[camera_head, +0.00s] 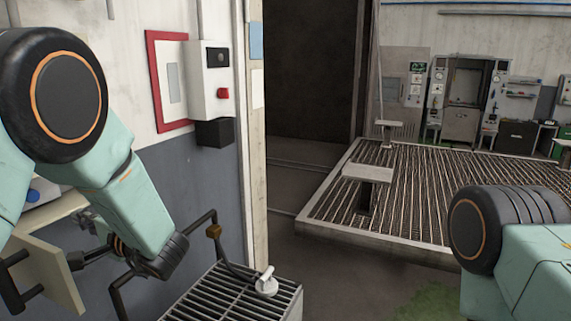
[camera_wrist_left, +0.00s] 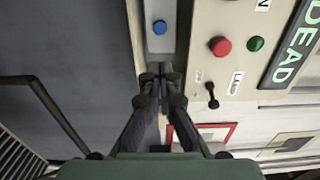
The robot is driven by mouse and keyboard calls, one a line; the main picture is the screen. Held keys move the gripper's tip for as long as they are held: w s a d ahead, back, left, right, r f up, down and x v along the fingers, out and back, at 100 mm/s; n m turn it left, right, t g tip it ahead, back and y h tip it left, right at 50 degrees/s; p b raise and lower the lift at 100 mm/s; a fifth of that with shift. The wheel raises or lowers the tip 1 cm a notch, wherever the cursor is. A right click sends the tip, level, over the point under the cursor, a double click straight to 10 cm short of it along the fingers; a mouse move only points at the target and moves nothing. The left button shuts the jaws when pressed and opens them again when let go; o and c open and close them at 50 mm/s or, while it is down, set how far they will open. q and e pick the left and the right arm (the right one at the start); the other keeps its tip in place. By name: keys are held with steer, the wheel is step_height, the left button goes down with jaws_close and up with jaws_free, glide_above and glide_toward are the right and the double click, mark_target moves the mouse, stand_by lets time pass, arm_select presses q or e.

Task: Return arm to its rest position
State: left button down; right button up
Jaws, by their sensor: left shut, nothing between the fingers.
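My left arm comes in from the left in the head view, with its teal forearm angled down to a dark wrist. My left gripper (camera_head: 76,261) points left, close to a cream control panel (camera_head: 50,275). In the left wrist view its two dark fingers (camera_wrist_left: 160,73) are together with nothing between them. They are in front of a grey box with a blue button (camera_wrist_left: 160,27). I cannot tell whether they touch it. My right arm shows at the lower right of the head view, and its gripper is out of the picture.
The cream panel carries a red button (camera_wrist_left: 221,46), a green button (camera_wrist_left: 256,43) and a black lever (camera_wrist_left: 212,96). A grated box (camera_head: 232,300) stands below the arm. A red frame (camera_head: 153,85) hangs on the wall. A large slatted platform (camera_head: 335,236) lies beyond.

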arm_select(q)
steer(key=d+f+n+t+h+b, duration=0.2)
steer(key=d+f+n+t+h, duration=0.35)
steer(key=f, duration=0.75)
steer(key=s+d+f+g+h+b, duration=0.2)
steer(key=s+d+f+h+b, duration=0.15)
steer(key=f, duration=0.65)
steer(key=s+d+f+g+h+b, duration=0.25)
steer(key=s+f, duration=0.25)
steer(key=f, duration=0.4)
steer(key=s+d+f+g+h+b, duration=0.2)
steer(key=s+f+b, duration=0.6)
steer(key=s+f, duration=0.6)
steer(key=s+d+f+g+h+b, duration=0.3)
steer(key=s+f+g+b, duration=0.3)
steer(key=s+f, duration=0.8)
steer(key=shift+s+d+b, duration=0.65)
steer(key=shift+s+b, duration=0.4)
steer(key=shift+s, duration=0.05)
arm_select(e)
step_height(320, 180, down, 24)
steer(key=shift+d, duration=0.3)
